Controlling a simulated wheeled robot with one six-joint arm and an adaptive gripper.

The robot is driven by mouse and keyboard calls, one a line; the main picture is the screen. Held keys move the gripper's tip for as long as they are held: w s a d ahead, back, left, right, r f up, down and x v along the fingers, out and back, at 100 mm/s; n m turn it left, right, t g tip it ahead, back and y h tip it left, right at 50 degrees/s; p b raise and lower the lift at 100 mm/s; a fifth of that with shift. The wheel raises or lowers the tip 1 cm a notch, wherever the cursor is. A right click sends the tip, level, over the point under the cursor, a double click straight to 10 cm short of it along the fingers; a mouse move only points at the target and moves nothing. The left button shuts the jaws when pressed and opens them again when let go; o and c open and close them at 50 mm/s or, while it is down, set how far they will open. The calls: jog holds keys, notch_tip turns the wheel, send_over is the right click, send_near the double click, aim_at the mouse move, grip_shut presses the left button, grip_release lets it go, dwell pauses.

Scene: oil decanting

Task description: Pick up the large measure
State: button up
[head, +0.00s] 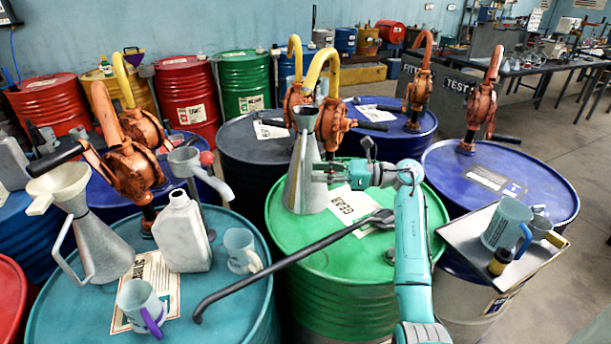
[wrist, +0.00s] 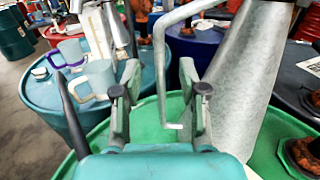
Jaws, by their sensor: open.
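The large measure, a tall grey galvanized cone (head: 302,185) with a narrow neck, stands upright on the green drum (head: 283,225). In the wrist view its body (wrist: 240,80) fills the right of centre, and its bent strip handle (wrist: 161,75) runs down from the top. My gripper (head: 325,172) is at the right side of the measure in the head view. In the wrist view my gripper (wrist: 162,108) is open, with the handle showing between its two fingers. I cannot tell whether either finger touches it.
A paper sheet (head: 345,207) and a long dark bar (head: 290,262) lie at the green drum. The teal drum (head: 225,290) carries another galvanized cone (head: 100,240), a white bottle (head: 182,235) and mugs. A tray (head: 462,232) with a jug (head: 506,222) is at right. Pumps stand behind.

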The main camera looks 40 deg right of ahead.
jog(key=x, duration=0.5)
jog(key=shift+c, duration=0.2)
jog(key=shift+a, duration=0.1)
grip_shut()
jog(key=shift+r, duration=0.1)
